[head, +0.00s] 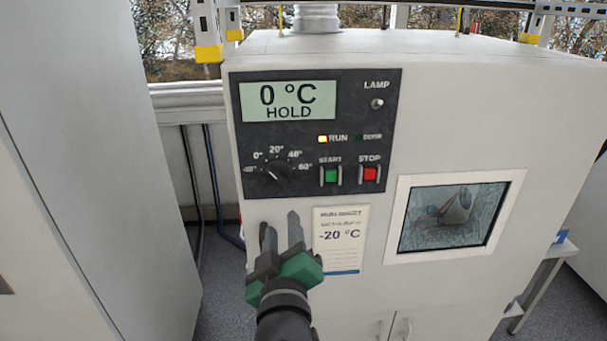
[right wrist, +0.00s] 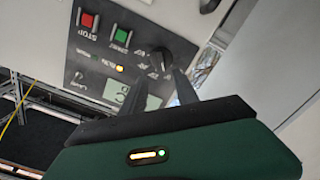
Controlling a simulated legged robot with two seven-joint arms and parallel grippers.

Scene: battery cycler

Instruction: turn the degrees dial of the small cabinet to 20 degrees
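The small cabinet (head: 450,100) is light grey with a dark control panel (head: 220,120). Its black degrees dial (head: 278,172) sits at the panel's lower left, under a scale whose labels include 0°, 20°, 40° and 60°. The dial's exact pointing is too small to read surely. The display (head: 288,101) reads 0 °C HOLD. My right gripper (head: 280,222) is just below the dial in the head view, its two fingers apart with nothing between them. In the right wrist view the dial (right wrist: 152,55) shows beyond the fingertips. My left gripper is not in view.
Right of the dial are the green START button (head: 330,176) and red STOP button (head: 370,174), with a lamp switch (head: 376,103) above. A label reading -20 °C (head: 341,238) and a window (head: 455,217) are lower right. A tall pale cabinet (head: 85,130) stands left.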

